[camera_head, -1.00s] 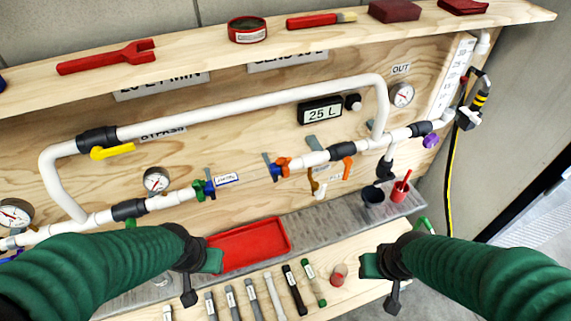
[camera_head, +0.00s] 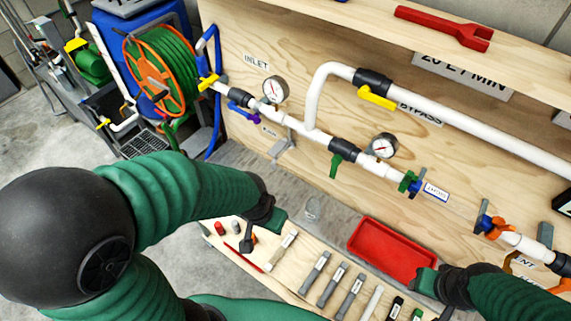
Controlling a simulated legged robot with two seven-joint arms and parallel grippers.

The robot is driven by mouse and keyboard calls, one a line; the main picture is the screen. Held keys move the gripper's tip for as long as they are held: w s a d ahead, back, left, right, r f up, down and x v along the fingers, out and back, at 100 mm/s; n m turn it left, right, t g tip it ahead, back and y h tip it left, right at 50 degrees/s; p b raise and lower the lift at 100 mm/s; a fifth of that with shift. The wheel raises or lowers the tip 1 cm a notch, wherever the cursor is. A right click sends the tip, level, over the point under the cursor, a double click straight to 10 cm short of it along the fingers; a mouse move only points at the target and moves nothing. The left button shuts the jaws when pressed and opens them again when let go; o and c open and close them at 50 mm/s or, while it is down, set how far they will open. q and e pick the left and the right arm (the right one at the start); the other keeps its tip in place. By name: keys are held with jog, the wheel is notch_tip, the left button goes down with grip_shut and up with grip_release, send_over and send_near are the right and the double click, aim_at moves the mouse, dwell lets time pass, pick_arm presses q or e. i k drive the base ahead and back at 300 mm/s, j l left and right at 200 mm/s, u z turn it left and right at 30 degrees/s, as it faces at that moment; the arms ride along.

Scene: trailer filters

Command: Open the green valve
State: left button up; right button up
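The green valve handle (camera_head: 335,166) hangs down from a black valve body (camera_head: 343,150) on the white pipe. It sits below the bypass branch and left of a round gauge. My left gripper (camera_head: 263,231) is over the bench edge, left of and below the green handle, apart from it. Its two fingers look spread with nothing between them. My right gripper (camera_head: 437,298) is at the lower right beside the red tray, away from the valve. It also looks open and empty.
A red tray (camera_head: 392,252) and several grey-handled tools (camera_head: 330,285) lie on the bench. A hose reel (camera_head: 160,70) stands at left.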

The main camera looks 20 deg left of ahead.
aim_at(334, 169)
jog(key=u, duration=0.35)
jog(key=k+j+u, duration=0.1)
jog(key=j, duration=0.4)
jog(key=k+j+u, duration=0.15)
jog(key=j, duration=0.35)
jog(key=k+j+u, duration=0.1)
jog(key=j, duration=0.4)
